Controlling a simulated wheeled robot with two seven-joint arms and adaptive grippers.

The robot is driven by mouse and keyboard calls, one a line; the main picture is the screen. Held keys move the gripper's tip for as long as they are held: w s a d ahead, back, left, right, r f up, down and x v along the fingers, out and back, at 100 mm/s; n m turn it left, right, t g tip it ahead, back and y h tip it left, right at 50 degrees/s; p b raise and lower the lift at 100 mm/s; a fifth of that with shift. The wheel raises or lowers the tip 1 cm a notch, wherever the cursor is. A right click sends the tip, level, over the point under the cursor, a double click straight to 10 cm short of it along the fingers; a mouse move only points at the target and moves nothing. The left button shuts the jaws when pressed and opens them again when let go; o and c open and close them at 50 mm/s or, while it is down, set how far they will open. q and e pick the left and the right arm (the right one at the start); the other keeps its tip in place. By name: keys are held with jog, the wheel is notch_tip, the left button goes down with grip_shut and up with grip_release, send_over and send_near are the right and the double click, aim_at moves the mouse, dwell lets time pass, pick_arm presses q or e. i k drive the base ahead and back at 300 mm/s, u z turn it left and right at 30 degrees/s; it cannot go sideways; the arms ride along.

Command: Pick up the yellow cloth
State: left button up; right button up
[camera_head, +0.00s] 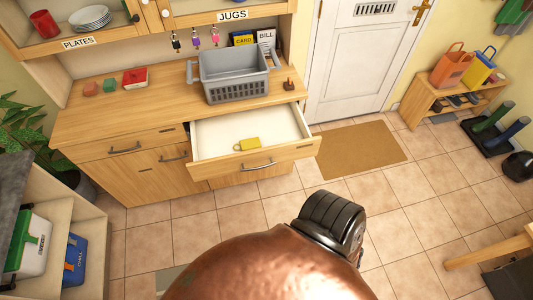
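I see no yellow thing that I can clearly tell is a cloth. A small flat yellow item (247,144) lies in the open drawer (210,128), near its front; it has a loop-like left end, and I cannot tell if it is the cloth. No gripper fingers show. A large rounded copper-brown shape (265,268) with a black ribbed part (331,221) fills the bottom middle, close to the camera, and hides the floor there. I cannot tell whether it belongs to me.
The drawer juts from a wooden dresser (85,120). A grey basket (234,82) stands above it, with a red box (135,78) to the left. A doormat (362,150) lies before the white door (350,60). A low shoe bench (415,100) stands right. Tiled floor is open between.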

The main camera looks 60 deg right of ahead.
aim_at(254, 142)
jog(key=z, duration=1)
